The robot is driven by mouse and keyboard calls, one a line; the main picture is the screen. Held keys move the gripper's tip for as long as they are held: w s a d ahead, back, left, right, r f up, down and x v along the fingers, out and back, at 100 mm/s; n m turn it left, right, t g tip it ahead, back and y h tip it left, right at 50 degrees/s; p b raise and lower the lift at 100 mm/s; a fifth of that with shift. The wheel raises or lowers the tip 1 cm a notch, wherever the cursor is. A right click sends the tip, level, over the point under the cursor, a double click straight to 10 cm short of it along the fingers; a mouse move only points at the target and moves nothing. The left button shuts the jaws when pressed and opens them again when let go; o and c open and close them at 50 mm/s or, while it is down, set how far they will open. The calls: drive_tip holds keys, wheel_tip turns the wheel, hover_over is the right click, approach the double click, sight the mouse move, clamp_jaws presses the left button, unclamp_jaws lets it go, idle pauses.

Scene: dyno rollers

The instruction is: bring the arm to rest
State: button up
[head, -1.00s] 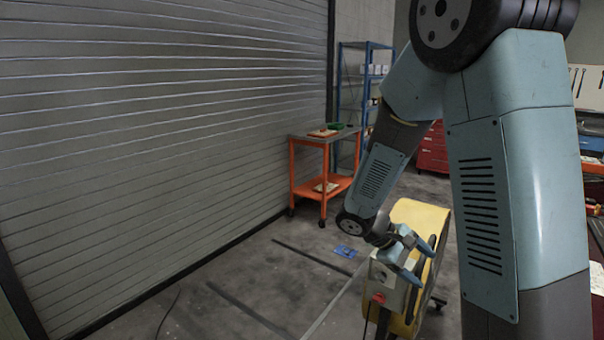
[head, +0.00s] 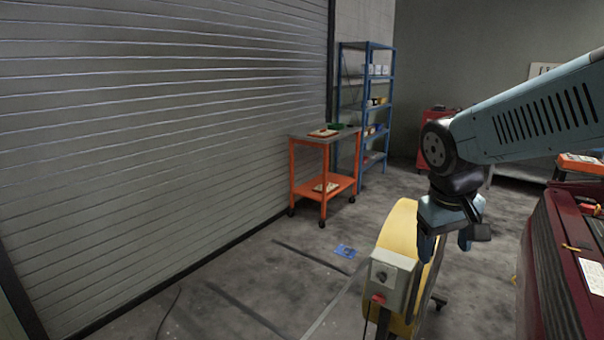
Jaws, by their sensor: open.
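My gripper (head: 446,242) hangs at the end of my blue-grey arm, right of the middle of the head view. Its two fingers point down and stand apart, with nothing seen between them. It shows in front of the upper part of a yellow drum-shaped machine (head: 402,226). I cannot tell whether the fingers touch the machine. A grey control box (head: 388,284) with a dark knob and a red button sits on the near side of the machine, left of and below my gripper.
An orange cart (head: 325,182) and blue shelves (head: 364,105) stand at the back. A grey roller shutter (head: 160,130) fills the left.

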drive_tip(key=s+a+r+m+t+y, duration=0.1)
drive_tip(key=s+a+r+t+y, duration=0.1)
drive_tip(key=s+r, duration=0.3)
drive_tip(key=shift+a+r+m+t, duration=0.2)
drive_tip(key=shift+m+t, duration=0.1)
drive_tip(key=shift+t, duration=0.4)
idle(1.5)
